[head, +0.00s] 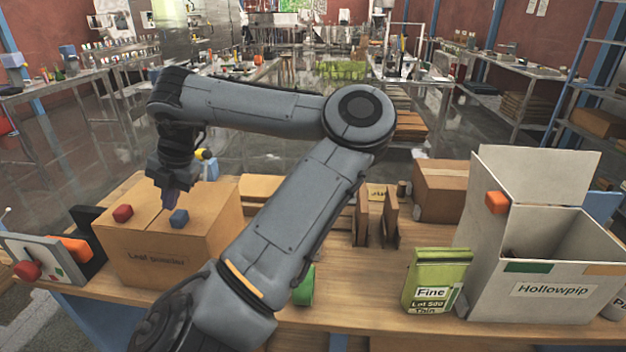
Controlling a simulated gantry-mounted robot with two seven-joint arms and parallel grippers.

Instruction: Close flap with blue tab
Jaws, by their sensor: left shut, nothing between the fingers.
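A brown cardboard box labelled "Leaf powder" (165,262) stands at the left of the wooden table. Its top looks flat, with a seam across it. A blue tab (179,218) is on the right-hand flap (208,210) and a red tab (122,213) is on the left. Both flaps appear to lie down. My left gripper (170,202) points down over the box top, just beside and behind the blue tab. It is shut and empty. I cannot tell whether its tips touch the flap. My right gripper is out of view.
A white "Hollowpip" box (545,302) stands open at the right, its back flap up, with an orange tab (497,202). A green "Fine" bag (437,282) is beside it. A control panel (45,262) with a red button is left of the brown box. My left arm crosses the middle.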

